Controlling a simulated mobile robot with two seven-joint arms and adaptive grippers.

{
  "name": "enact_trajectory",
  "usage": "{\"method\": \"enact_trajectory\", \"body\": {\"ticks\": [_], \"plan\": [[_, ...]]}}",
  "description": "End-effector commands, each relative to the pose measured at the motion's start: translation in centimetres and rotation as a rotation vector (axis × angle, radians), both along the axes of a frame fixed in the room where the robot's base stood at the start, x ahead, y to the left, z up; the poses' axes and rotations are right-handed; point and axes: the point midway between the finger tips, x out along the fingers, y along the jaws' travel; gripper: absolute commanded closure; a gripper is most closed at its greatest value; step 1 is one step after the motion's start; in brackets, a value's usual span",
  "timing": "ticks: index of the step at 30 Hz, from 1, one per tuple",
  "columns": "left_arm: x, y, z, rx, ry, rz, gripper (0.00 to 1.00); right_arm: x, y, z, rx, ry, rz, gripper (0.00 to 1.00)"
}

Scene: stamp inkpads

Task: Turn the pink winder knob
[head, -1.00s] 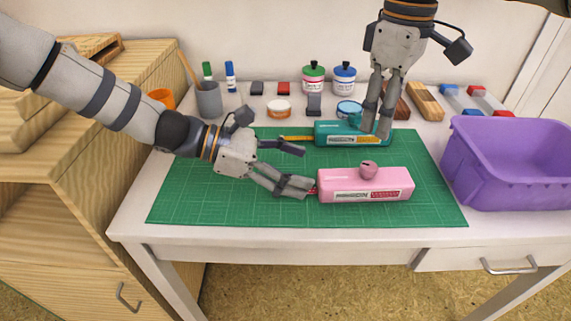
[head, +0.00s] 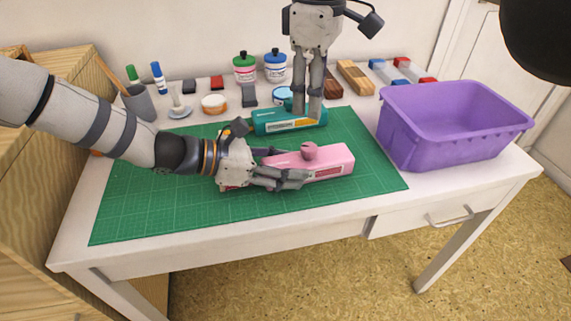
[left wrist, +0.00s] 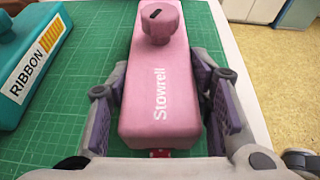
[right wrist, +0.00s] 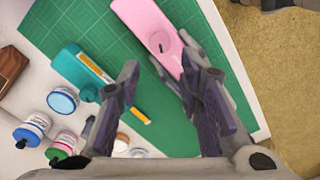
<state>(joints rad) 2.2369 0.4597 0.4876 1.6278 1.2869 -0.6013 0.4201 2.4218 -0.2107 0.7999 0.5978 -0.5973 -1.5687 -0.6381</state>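The pink box (head: 335,160) lies on the green mat (head: 140,205), with a round pink winder knob (head: 309,151) on top. In the left wrist view the knob (left wrist: 160,22) has a dark slot, beyond my fingertips. My left gripper (head: 278,165) is low at the box's left end, its fingers open on either side of the box (left wrist: 158,90); whether the pads touch it is unclear. My right gripper (head: 308,115) is open and empty, pointing down above the teal box (head: 262,122). The right wrist view shows the knob (right wrist: 160,42) ahead of its fingers.
A purple bin (head: 440,150) stands to the right of the mat. Jars (head: 244,68), small blocks and a grey cup (head: 139,103) line the back. The mat's front is clear.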

Motion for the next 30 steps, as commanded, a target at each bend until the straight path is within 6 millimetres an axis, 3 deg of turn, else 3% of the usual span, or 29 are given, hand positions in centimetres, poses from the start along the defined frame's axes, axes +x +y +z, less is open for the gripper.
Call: {"method": "enact_trajectory", "body": {"ticks": [5, 8, 13, 19, 25, 30], "plan": [[0.0, 0.0, 0.0, 0.0, 0.0, 0.0, 0.85, 0.1, -0.1, -0.2, 0.012, 0.003, 0.006, 0.67], [0.0, 0.0, 0.0, 0.0, 0.0, 0.0, 0.85, 0.4, -1.1, -1.5, 0.11, 0.029, 0.059, 0.67], [0.0, 0.0, 0.0, 0.0, 0.0, 0.0, 0.85, -0.1, -3.6, -4.8, 0.545, 0.011, 0.186, 0.67], [0.0, 0.0, -0.1, 0.001, 0.001, 0.0, 0.85, -2.3, -7.1, -5.4, 0.976, -0.234, 0.092, 0.67], [0.0, 0.0, -0.1, 0.001, 0.001, 0.0, 0.85, -4.7, -10.3, -5.8, 1.085, -0.417, -0.079, 0.67], [0.0, 0.0, 0.0, 0.001, 0.0, 0.0, 0.85, -5.4, -10.7, -6.4, 1.086, -0.456, -0.126, 0.67]]}}
